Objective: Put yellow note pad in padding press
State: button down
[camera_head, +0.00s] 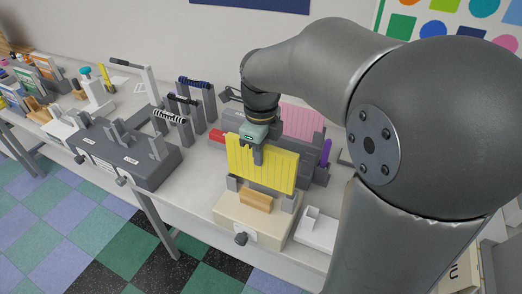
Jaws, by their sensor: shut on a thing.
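The yellow note pad (262,168) is a broad ribbed yellow slab standing upright near the middle of the head view. My gripper (258,150) comes down from above and is shut on its top edge. The pad is just above or at a beige press-like unit (248,217) with a wooden block, a front knob and grey uprights at its sides. I cannot tell whether the pad's lower edge touches it. My arm covers the area to the right.
A pink pad (302,119) stands in a grey holder behind the yellow pad. A dark grey unit with knobs (118,158) stands to the left. Grey posts with binding coils (170,117) stand behind it. A white tray (316,231) is right of the beige unit. Bare table shows between the units.

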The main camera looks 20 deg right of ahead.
aim_at(261, 171)
jog(key=shift+f+b, duration=2.5)
jog(key=shift+f, duration=1.05)
jog(key=c, duration=1.3)
grip_release()
jog(key=shift+o, duration=0.2)
notch_tip(261, 171, up, 18)
jog(key=shift+f, duration=0.25)
jog(key=s+f+n, duration=0.8)
jog(key=f+n, duration=0.2)
jog(key=n, duration=0.3)
jog(key=s+f+n, duration=0.8)
jog(key=f+n, duration=0.3)
jog(key=n, duration=0.2)
jog(key=shift+s+a+n, duration=0.15)
jog(key=shift+s+n, duration=0.1)
jog(key=shift+n, duration=0.05)
